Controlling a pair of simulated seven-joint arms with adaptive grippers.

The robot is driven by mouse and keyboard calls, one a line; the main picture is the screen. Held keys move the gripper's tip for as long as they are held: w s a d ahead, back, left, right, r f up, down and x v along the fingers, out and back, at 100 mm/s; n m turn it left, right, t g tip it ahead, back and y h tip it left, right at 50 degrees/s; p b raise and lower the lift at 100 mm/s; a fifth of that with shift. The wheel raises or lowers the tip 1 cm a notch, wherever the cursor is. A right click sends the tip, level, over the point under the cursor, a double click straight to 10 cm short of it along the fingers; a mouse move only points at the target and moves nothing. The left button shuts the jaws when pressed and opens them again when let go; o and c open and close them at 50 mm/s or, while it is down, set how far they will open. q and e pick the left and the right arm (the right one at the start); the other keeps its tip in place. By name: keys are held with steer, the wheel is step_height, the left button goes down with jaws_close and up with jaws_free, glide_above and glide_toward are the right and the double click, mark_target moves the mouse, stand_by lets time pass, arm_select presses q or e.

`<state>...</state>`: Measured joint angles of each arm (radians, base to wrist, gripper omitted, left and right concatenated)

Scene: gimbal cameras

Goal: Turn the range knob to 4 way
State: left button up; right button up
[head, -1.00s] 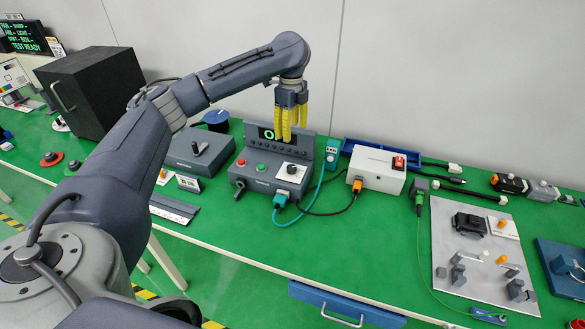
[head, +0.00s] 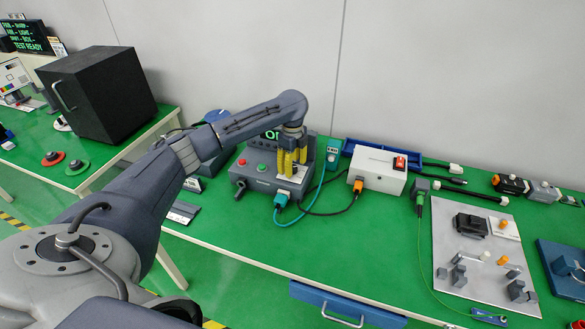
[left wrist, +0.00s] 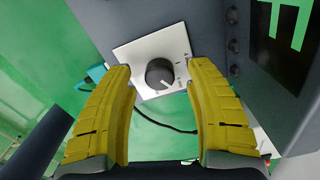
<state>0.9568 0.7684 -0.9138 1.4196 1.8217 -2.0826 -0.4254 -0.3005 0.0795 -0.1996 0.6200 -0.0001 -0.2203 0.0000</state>
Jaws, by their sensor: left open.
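The range knob (left wrist: 160,73) is a dark round knob with a white pointer mark on a white plate (left wrist: 125,52), on the grey control box (head: 252,178). In the left wrist view its mark points to the lower right; the plate's labels are too small to read. My left gripper (left wrist: 163,75) has yellow fingers, open on either side of the knob and apart from it. In the head view the left gripper (head: 292,172) hangs over the box's right part and hides the knob. My right gripper is not in view.
The box carries a red button (head: 241,162), a green button (head: 261,168) and a partly hidden display (head: 271,135). A teal plug (head: 281,201) and cables are at its front.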

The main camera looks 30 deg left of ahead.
arm_select(q)
steer(key=shift+f, duration=0.6)
jaws_close()
